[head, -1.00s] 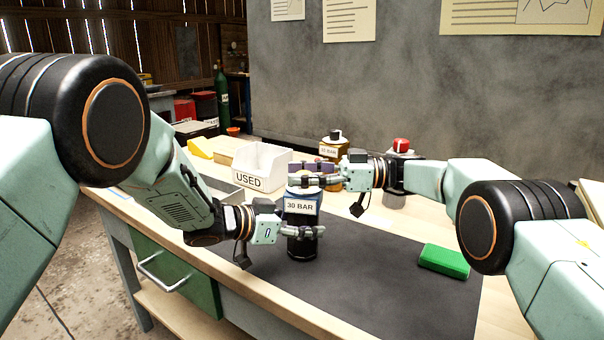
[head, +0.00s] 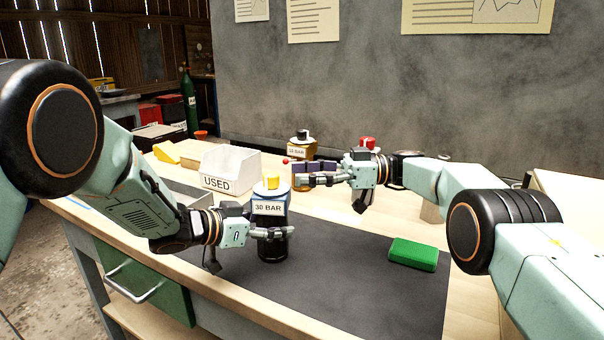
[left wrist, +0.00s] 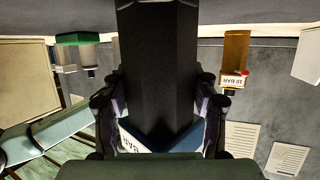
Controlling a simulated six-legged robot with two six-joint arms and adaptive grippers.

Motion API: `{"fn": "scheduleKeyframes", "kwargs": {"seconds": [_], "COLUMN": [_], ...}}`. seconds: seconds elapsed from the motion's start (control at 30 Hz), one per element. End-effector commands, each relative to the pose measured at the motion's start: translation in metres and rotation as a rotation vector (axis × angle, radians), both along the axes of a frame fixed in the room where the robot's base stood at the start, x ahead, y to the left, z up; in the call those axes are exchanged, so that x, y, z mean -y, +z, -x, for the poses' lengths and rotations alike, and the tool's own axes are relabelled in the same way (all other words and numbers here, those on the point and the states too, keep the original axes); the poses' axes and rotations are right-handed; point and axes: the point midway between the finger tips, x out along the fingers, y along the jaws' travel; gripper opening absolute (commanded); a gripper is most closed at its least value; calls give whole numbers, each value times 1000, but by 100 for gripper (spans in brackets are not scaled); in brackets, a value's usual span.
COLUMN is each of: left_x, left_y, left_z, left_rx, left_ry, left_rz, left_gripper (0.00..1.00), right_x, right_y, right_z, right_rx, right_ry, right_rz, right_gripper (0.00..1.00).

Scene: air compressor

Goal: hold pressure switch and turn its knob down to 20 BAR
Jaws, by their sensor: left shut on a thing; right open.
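The pressure switch (head: 268,210) stands upright, with a black lower body, a blue upper part, a label reading 30 BAR and a yellow knob (head: 272,182) on its white top. My left gripper (head: 284,232) is shut on its black lower body. In the left wrist view, the switch's black body (left wrist: 160,70) fills the middle between the fingers, upside down, with the blue part below. My right gripper (head: 303,180) is open and empty, to the right of the knob and apart from it.
A white bin marked USED (head: 231,168) stands behind the switch. An amber device labelled 10 BAR (head: 297,153) and a red-topped device (head: 367,142) stand further back. A green block (head: 413,254) lies on the dark mat (head: 350,275), which is otherwise clear at front right.

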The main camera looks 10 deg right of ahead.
Motion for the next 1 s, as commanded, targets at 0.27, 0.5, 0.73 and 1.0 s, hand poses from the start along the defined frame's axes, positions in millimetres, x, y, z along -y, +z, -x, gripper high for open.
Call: {"fn": "scheduleKeyframes", "kwargs": {"seconds": [0.27,0.5,0.73,1.0], "left_x": [-1,-1,0,0], "left_y": [-1,-1,-1,-1], "left_z": [0,0,0,0], "left_rx": [-1,-2,-2,-1], "left_ry": [2,1,0,0], "left_rz": [-2,-1,-1,0], "left_gripper": [3,3,3,3], "right_x": [-1,-6,-14,-21], "right_y": [46,148,206,229], "right_z": [-1,11,22,32], "right_rx": [73,168,-36,-541], "right_ry": [0,1,-77,-200], "right_rz": [0,-14,-33,-71], "right_gripper": [54,54,54,54]}}
